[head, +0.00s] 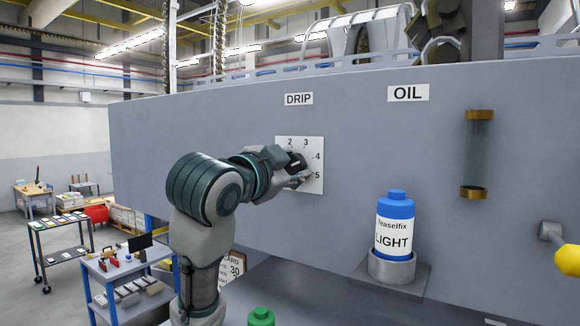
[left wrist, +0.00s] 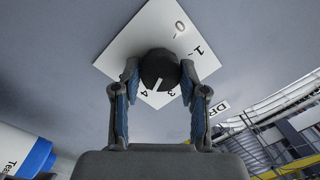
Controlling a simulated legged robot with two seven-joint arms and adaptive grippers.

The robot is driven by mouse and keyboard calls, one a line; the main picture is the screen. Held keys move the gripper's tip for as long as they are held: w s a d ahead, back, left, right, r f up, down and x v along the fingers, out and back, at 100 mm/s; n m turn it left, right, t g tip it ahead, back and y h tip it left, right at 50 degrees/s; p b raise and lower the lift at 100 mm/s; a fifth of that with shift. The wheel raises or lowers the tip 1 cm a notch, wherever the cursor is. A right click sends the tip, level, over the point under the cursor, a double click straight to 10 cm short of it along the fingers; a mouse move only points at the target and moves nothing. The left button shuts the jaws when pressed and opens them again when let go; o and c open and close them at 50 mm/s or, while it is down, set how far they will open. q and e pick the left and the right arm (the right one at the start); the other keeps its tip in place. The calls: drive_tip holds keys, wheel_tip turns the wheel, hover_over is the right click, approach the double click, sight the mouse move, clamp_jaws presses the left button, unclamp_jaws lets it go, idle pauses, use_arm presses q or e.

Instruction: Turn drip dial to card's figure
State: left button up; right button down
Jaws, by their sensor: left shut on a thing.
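The drip dial's white plate (head: 316,148) is on the grey machine front under the DRIP label (head: 298,99). In the head view its figures 2 to 5 show, and my left gripper (head: 299,170) covers the knob. In the left wrist view my left gripper (left wrist: 160,82) is shut on the round black knob (left wrist: 158,66), with one finger on each side. The knob's white mark points toward the 3 and 4 side; the exact reading is unclear. A card (head: 235,264) below the machine is partly hidden by my left arm; a "30" shows on it. My right gripper is out of view.
A blue-capped bottle marked LIGHT (head: 395,225) stands in a grey cup right of the dial. A brass-ended sight glass (head: 477,155) and a yellow knob (head: 568,260) are further right. A green cap (head: 261,316) shows at the bottom. Carts stand at left.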

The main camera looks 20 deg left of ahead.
use_arm(q)
drive_tip(key=shift+w+f, duration=0.15)
drive_tip(key=shift+f, duration=0.05)
drive_tip(key=o, duration=1)
drive_tip(key=shift+c, duration=0.2)
drive_tip(key=shift+o, duration=0.9)
drive_tip(key=shift+w, duration=0.1)
drive_tip(key=shift+r, duration=0.1)
drive_tip(key=s, duration=1.1)
drive_tip(key=shift+s+a, duration=0.35)
drive_tip(key=shift+s, duration=0.05)
